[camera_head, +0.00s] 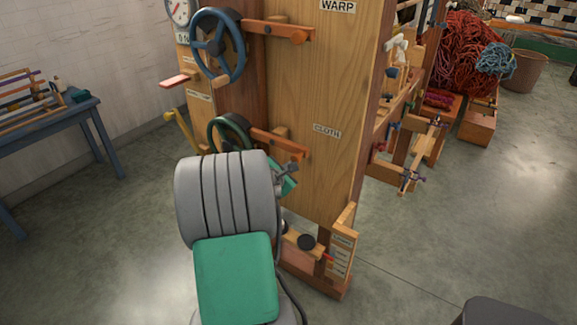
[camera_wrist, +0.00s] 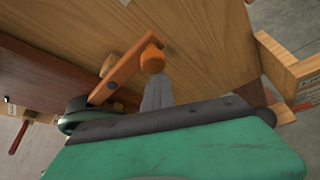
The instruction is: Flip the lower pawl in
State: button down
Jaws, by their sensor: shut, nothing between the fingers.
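The lower pawl (camera_head: 279,143) is an orange-brown bar beside the lower dark green wheel (camera_head: 231,129), under the CLOTH label (camera_head: 327,131). In the wrist view the pawl (camera_wrist: 118,76) slants from the green wheel (camera_wrist: 72,120) up to a round orange knob (camera_wrist: 152,59) at its end. My gripper (camera_wrist: 157,84) is shut and empty, its grey fingers pointing at the knob from just below. I cannot tell whether they touch it. In the head view my gripper (camera_head: 292,171) is just below the pawl's right end, partly hidden by my arm.
The upper pawl (camera_head: 275,30) sits beside a blue wheel (camera_head: 218,46) under the WARP label (camera_head: 338,6). A wooden bracket with a label card (camera_head: 342,250) stands low at right. A blue table (camera_head: 50,125) stands at left.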

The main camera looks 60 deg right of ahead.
jog(key=shift+d+r, duration=0.1)
jog(key=shift+r, duration=0.25)
notch_tip(320, 180, down, 5)
jog(key=w+b, duration=0.2)
jog(key=b, duration=0.2)
jog(key=w+p+v, duration=0.1)
jog(key=v, duration=0.9)
jog(key=shift+s+r+p, duration=0.35)
jog(key=shift+s+r, duration=0.1)
